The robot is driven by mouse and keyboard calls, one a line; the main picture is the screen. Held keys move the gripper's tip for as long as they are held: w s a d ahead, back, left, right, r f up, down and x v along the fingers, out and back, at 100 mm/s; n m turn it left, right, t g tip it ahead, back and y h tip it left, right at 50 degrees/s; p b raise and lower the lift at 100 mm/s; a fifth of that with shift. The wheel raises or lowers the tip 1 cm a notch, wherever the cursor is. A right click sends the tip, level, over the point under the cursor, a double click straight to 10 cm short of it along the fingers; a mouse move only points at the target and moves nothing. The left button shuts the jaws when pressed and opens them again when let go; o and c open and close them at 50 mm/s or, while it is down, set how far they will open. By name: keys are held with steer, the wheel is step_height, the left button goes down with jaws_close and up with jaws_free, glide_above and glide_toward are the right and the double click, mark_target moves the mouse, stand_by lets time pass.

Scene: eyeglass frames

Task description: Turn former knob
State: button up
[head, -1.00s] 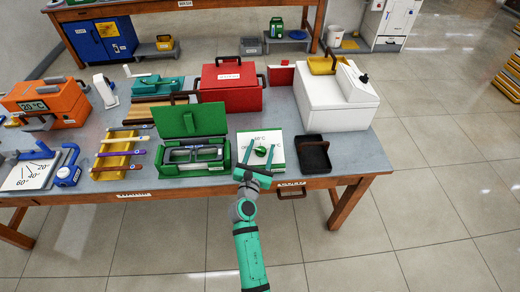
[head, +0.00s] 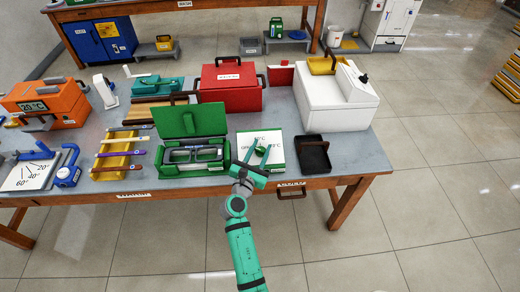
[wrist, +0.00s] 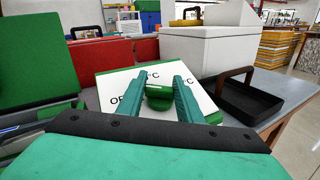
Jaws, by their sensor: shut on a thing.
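The green knob (head: 261,150) sits on a white, green-edged panel (head: 284,163) with "OFF" and °C markings at the table's front. In the wrist view the knob (wrist: 158,92) lies between my two teal fingers. My gripper (head: 260,147) reaches over the panel from the front and is shut on the knob; it also shows in the wrist view (wrist: 162,82). The fingers hide part of the panel's lettering. Just left of the panel stands an open green box (head: 163,172) with glasses-like frames inside.
A dark tray (head: 313,166) with a handle is close to the panel's right. A red case (head: 230,98) and a white box (head: 335,112) stand behind. A yellow rack (head: 117,162) with several tools is at left. Floor in front is clear.

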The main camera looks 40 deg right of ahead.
steer(key=m+g, duration=0.1)
steer(key=m+g+h, duration=0.1)
steer(key=m+g, duration=0.3)
steer(key=shift+w+r, duration=0.1)
steer(key=shift+w, duration=0.15)
steer(key=m+g, duration=0.3)
steer(key=shift+g, duration=0.4)
steer(key=m+g+y, duration=0.1)
steer(key=m+g, duration=0.1)
steer(key=m+g+y, duration=0.1)
steer(key=m+g, duration=0.2)
steer(key=shift+s+d+m+y, duration=0.15)
steer(key=shift+m+y, duration=0.15)
steer(key=shift+s+d+g, duration=0.1)
steer(key=shift+s+g, duration=0.15)
steer(key=shift+g, duration=0.15)
steer(key=o, duration=1)
steer(key=shift+o, duration=0.2)
